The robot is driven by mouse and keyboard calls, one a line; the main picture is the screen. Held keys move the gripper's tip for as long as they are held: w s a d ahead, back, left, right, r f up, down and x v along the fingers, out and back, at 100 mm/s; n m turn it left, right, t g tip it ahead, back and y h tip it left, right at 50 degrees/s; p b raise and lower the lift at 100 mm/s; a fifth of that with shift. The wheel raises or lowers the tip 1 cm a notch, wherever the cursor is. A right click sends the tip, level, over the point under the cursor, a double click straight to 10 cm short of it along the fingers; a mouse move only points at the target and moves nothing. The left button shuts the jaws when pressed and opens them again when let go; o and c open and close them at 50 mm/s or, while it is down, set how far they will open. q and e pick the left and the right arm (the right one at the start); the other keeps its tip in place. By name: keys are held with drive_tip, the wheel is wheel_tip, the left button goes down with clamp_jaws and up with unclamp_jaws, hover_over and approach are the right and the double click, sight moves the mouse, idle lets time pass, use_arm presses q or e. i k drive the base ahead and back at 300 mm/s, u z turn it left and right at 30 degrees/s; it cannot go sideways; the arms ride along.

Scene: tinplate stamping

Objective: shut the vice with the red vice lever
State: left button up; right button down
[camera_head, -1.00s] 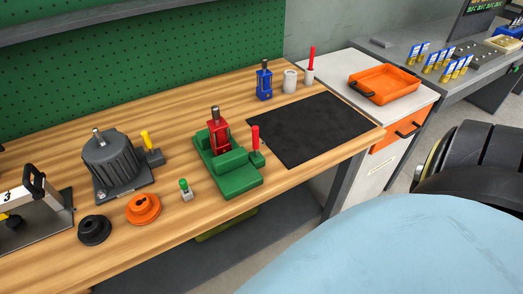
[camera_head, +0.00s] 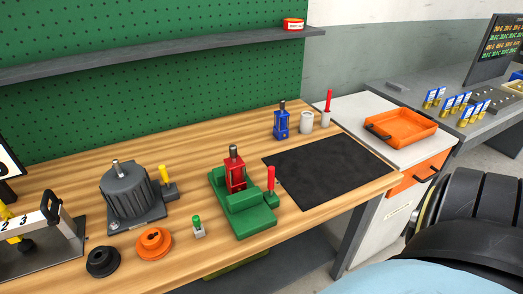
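A green vice (camera_head: 242,207) sits on the wooden workbench near its front edge, just right of the middle of the bench. A red part with a dark top (camera_head: 235,170) stands upright in the vice. The red vice lever (camera_head: 271,180) stands upright at the right side of the vice, on a small green block. Whether the jaws touch the red part cannot be told from here. Neither of my grippers is in view.
A grey motor (camera_head: 128,192), an orange ring (camera_head: 154,243) and a black ring (camera_head: 103,261) stand left of the vice. A green-topped button (camera_head: 197,226) is close by. A black mat (camera_head: 328,172) lies clear to the right. A blue device (camera_head: 281,122) stands behind.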

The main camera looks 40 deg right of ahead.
sight(271, 169)
drive_tip(key=u, duration=1.65)
drive_tip(key=k, duration=1.2)
drive_tip(key=z, duration=1.45)
